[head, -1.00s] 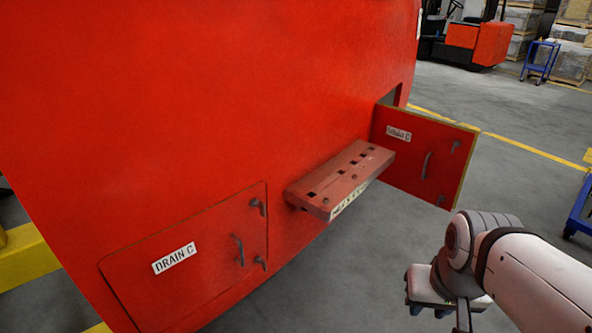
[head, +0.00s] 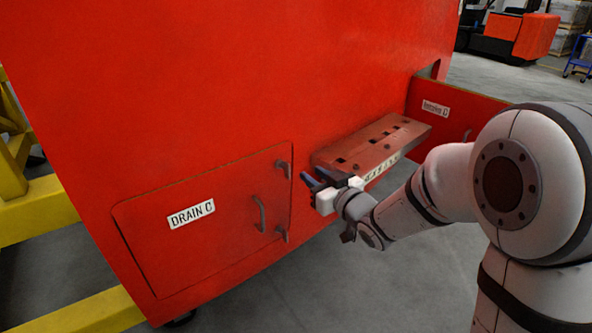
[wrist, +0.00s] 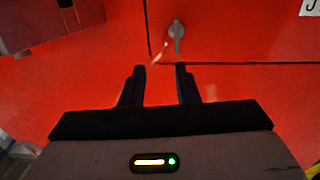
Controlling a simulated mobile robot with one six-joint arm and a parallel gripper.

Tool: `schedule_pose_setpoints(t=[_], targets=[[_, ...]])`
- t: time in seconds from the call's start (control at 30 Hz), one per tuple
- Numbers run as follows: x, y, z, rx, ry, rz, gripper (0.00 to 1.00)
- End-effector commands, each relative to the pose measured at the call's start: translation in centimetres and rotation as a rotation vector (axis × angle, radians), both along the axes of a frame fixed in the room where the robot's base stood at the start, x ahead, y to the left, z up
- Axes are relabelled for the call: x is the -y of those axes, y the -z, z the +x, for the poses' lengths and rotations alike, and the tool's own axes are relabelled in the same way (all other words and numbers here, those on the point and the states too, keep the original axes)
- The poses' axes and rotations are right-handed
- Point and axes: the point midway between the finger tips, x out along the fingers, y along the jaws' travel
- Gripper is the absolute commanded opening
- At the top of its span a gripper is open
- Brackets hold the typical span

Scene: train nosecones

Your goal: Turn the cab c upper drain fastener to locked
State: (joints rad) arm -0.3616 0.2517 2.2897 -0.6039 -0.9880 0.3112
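The red door (head: 215,255) marked DRAIN C is closed in the head view. Its upper fastener (head: 284,169), a small grey lever, sits at the door's upper right corner. In the wrist view this fastener (wrist: 177,34) lies just beyond my fingertips, near the door's seam corner, its lever roughly upright in the picture. My gripper (head: 308,180) is to the right of the fastener, in front of the step's near end. In the wrist view my gripper (wrist: 160,70) is open, with nothing between its two fingers, apart from the fastener.
The lower fastener (head: 282,234) and a curved handle (head: 260,213) are on the same door. A red step (head: 370,142) juts out close beside my gripper. An open red door (head: 457,113) stands beyond it. Yellow framework (head: 40,212) is at left.

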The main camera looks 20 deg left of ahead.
Motion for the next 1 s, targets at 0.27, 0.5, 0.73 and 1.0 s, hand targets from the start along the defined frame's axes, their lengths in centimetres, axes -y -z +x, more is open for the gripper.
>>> schedule_pose_setpoints(t=[0.27, 0.5, 0.73, 1.0], targets=[[-3.1, 0.3, -0.2, 0.028, -0.086, 0.064, 0.28], [-6.2, 0.2, 2.1, 0.028, -0.083, 0.062, 0.28], [-8.0, 0.2, 3.5, 0.028, -0.081, 0.061, 0.28], [-8.3, 0.2, 3.7, 0.028, -0.081, 0.061, 0.28]])
